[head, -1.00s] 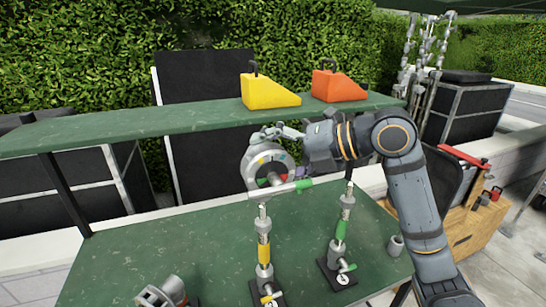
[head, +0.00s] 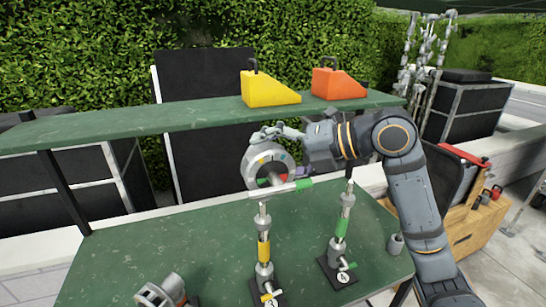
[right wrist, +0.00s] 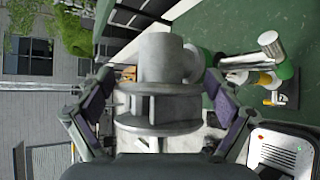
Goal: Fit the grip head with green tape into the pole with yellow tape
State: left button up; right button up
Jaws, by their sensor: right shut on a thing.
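The grey grip head (head: 252,163), a round disc with a crossbar carrying green tape (head: 304,184), is held by my right gripper (head: 284,134). My right gripper is shut on it; the head also shows between the fingers in the right wrist view (right wrist: 160,100). The pole with yellow tape (head: 264,250) stands upright on a dark base on the green table. The grip head hangs just above its top; whether they touch is hard to tell. My left gripper is out of view.
A pole with green tape (head: 341,230) stands to the right. A grey part with a red band (head: 164,292) lies at the front left. A green shelf (head: 180,121) with a yellow wedge (head: 268,92) and an orange wedge (head: 336,86) runs behind. The table's left middle (head: 170,243) is clear.

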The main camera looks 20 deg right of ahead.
jog(key=shift+f+b, duration=1.3)
jog(key=shift+f, duration=0.15)
jog(key=shift+s+f, duration=0.1)
jog(key=shift+f, duration=0.2)
jog(key=shift+f+b, duration=1.6)
jog(key=shift+f, duration=0.05)
jog(key=shift+f, duration=0.1)
jog(key=o, duration=1.5)
jog(key=shift+f, duration=0.1)
jog(key=shift+d, duration=0.1)
